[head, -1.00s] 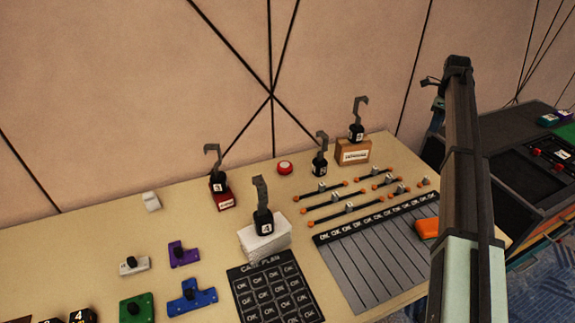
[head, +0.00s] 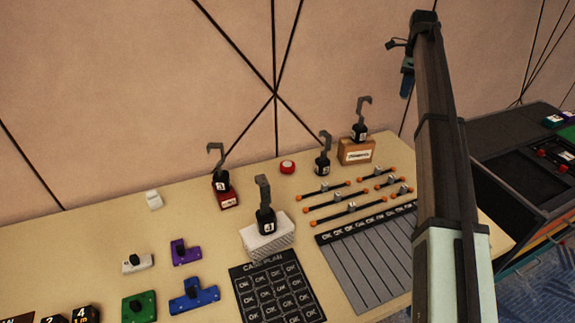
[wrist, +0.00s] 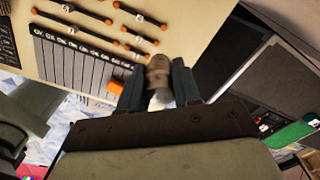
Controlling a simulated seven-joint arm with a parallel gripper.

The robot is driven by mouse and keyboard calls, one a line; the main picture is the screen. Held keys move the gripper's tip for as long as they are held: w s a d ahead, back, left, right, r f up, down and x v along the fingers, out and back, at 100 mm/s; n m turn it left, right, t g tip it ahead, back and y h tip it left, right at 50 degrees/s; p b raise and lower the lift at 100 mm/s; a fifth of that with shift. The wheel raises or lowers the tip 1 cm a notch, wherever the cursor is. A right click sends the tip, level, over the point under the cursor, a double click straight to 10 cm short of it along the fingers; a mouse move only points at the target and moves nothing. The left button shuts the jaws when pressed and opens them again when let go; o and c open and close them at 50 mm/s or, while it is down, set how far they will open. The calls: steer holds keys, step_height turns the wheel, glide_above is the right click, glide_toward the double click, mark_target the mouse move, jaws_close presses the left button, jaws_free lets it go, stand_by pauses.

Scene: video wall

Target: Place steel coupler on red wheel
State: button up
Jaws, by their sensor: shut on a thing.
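My gripper (wrist: 159,90) is shut on a small, brownish-grey rounded piece with a pale end, which looks like the steel coupler (wrist: 158,72). Dark blue-grey fingers stand on either side of it. In the head view my gripper (head: 407,84) hangs high at the right, in front of the wall, and the held piece cannot be made out there. The small round red wheel (head: 287,167) lies on the beige table towards the back, left of and well below my gripper. It is not visible in the wrist view.
Several dark hooks stand around the wheel: one on a red block (head: 228,198), one on a wooden box (head: 356,151), one on a white block (head: 266,239), and a numbered one (head: 322,164) beside it. Orange-ended rods (head: 343,213) lie in front.

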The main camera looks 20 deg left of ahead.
steer(key=s+a+n, duration=0.2)
steer(key=s+a, duration=0.1)
steer(key=a, duration=0.6)
steer(key=s+a+n, duration=0.1)
steer(key=s+a, duration=0.2)
steer(key=a, duration=0.6)
steer(key=n, duration=0.3)
glide_above(288, 164)
step_height(288, 164, down, 17)
steer(key=shift+s+f, duration=0.1)
steer(key=shift+f, duration=5.4)
steer(key=shift+f, duration=0.15)
steer(key=o, duration=1.1)
steer(key=shift+c, duration=0.2)
step_height(288, 164, up, 12)
steer(key=shift+r, duration=0.2)
